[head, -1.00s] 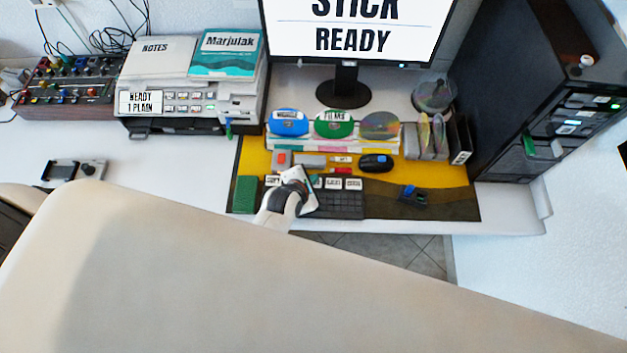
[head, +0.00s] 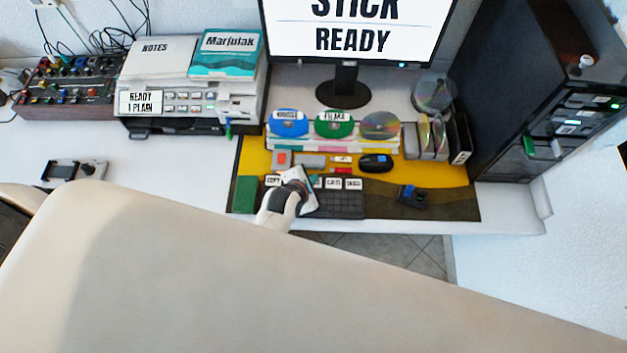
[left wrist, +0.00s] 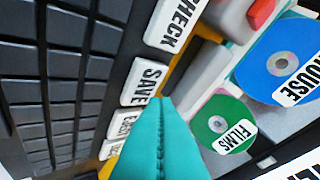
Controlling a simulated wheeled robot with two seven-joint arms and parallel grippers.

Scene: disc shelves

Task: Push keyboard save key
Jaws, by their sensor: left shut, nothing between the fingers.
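The black keyboard (head: 345,205) lies on the mat, with a row of white labelled keys along its far edge. The SAVE key (left wrist: 146,82) shows in the left wrist view, between the CHECK key (left wrist: 172,24) and another white key that is partly covered. In the head view my gripper hides the SAVE key. My left gripper (left wrist: 161,100) is shut and empty, its teal fingers pressed together. Its tips are at the edge of the SAVE key; I cannot tell whether they touch it. In the head view the gripper (head: 312,182) is over the keyboard's far left part. My right gripper is not in view.
Behind the keyboard are a black mouse (head: 376,162) and a rack with a blue disc (head: 289,124) and a green disc (head: 334,125). The monitor (head: 360,35) reads "STICK READY". A printer (head: 190,100) stands left, a dark computer tower (head: 520,85) right.

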